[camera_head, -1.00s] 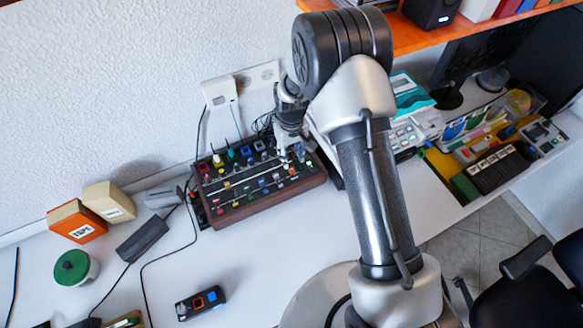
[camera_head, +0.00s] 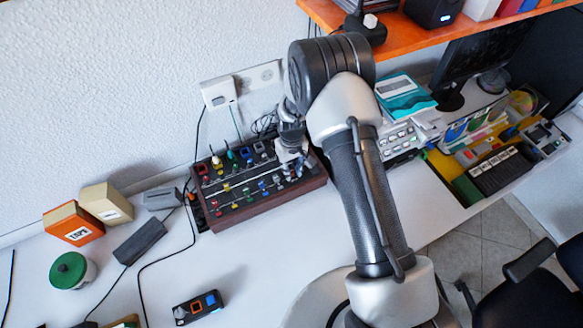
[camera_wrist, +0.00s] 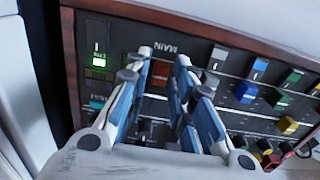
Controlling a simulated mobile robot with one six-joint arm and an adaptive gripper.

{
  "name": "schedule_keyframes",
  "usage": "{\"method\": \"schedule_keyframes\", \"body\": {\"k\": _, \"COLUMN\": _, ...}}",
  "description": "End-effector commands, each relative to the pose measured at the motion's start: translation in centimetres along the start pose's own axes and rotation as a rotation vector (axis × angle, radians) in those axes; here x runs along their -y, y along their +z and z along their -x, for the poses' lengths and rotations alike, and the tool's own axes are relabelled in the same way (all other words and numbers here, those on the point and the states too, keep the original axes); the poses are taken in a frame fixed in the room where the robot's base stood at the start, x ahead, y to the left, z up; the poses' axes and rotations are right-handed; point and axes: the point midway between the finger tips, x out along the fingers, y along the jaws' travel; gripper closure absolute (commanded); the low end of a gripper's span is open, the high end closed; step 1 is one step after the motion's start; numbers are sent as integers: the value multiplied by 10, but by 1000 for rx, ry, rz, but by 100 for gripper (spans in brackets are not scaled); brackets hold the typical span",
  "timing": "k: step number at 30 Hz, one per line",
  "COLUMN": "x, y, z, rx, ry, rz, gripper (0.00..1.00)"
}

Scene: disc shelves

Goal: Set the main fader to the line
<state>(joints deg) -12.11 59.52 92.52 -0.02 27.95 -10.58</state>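The mixer (camera_head: 262,214) is a dark panel in a wooden case, with several coloured caps and knobs. It stands on the desk against the wall. In the wrist view, an orange-red cap (camera_wrist: 159,76) sits beside the upside-down label MAIN (camera_wrist: 167,48); it appears to be the main fader. My gripper (camera_wrist: 163,58) is over this end of the panel, its two fingers on either side of the cap with a gap showing between them. I cannot tell whether a finger touches it. The fingers hide much of the slot, and I cannot make out the target line.
A green lit display (camera_wrist: 99,62) is beside the fader. Blue (camera_wrist: 246,92), green and yellow caps stand close by on the panel. A white button device (camera_head: 398,140) is right of the mixer. A black box (camera_head: 140,241) and cables lie left of it. The desk in front is mostly clear.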

Motion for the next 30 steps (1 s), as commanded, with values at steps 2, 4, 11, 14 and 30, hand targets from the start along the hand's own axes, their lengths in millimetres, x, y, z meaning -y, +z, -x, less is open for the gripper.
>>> {"method": "schedule_keyframes", "body": {"k": 2, "x": 0, "y": 0, "z": 0, "rx": 0, "ry": 0, "rz": 0, "gripper": 86}}
{"method": "schedule_keyframes", "body": {"k": 4, "x": 0, "y": 0, "z": 0, "rx": 0, "ry": 0, "rz": 0, "gripper": 91}}
{"method": "schedule_keyframes", "body": {"k": 11, "x": 0, "y": 0, "z": 0, "rx": 0, "ry": 0, "rz": 0, "gripper": 100}}
{"method": "schedule_keyframes", "body": {"k": 14, "x": 0, "y": 0, "z": 0, "rx": 0, "ry": 0, "rz": 0, "gripper": 100}}
{"method": "schedule_keyframes", "body": {"k": 30, "x": 0, "y": -15, "z": -1, "rx": -4, "ry": 1, "rz": 0, "gripper": 100}}
